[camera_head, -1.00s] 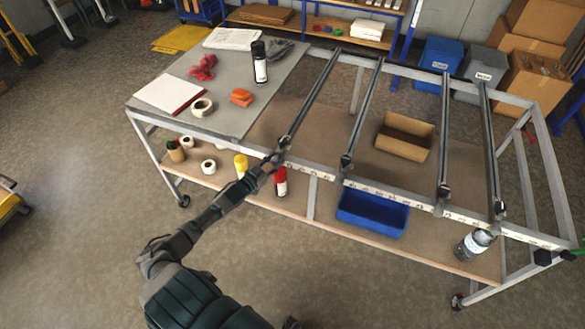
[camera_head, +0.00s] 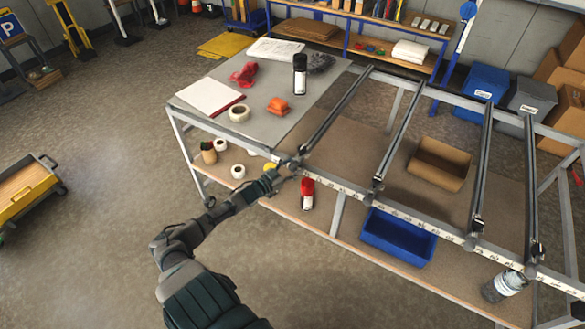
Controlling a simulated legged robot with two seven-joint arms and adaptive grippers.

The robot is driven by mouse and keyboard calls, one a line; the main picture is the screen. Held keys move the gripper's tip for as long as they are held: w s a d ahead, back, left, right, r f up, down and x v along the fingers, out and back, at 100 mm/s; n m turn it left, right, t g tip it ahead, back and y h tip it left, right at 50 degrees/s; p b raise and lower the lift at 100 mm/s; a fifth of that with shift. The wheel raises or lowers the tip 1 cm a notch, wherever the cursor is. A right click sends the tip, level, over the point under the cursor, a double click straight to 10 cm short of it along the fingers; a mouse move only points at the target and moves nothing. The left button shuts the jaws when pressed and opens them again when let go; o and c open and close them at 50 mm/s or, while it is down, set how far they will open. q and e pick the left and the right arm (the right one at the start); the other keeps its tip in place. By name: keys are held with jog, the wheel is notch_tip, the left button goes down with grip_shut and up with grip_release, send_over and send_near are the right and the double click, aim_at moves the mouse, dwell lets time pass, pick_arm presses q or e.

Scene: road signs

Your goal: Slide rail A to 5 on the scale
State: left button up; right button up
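Several dark rails cross the frame from a front bar to a back bar; their letters are too small to read, so I cannot tell which is A. The leftmost rail (camera_head: 335,115) ends at the front close to the grey table top (camera_head: 222,118). A white scale strip (camera_head: 345,190) with small unreadable marks runs along the front bar. My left gripper (camera_head: 284,172) is at the leftmost rail's front end block (camera_head: 294,160). It appears to touch it; its fingers are too small to tell open from shut. My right gripper is out of view.
The second rail (camera_head: 400,135) stands well to the right, with free bar between. A red can (camera_head: 307,194) and blue bin (camera_head: 398,236) are on the lower shelf.

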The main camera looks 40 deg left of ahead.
pick_arm(q)
jog(key=shift+f, duration=0.1)
jog(key=shift+s, duration=0.3)
jog(key=s+a, duration=0.1)
jog(key=s, duration=1)
jog(key=shift+s, duration=0.2)
jog(key=shift+a+f, duration=0.1)
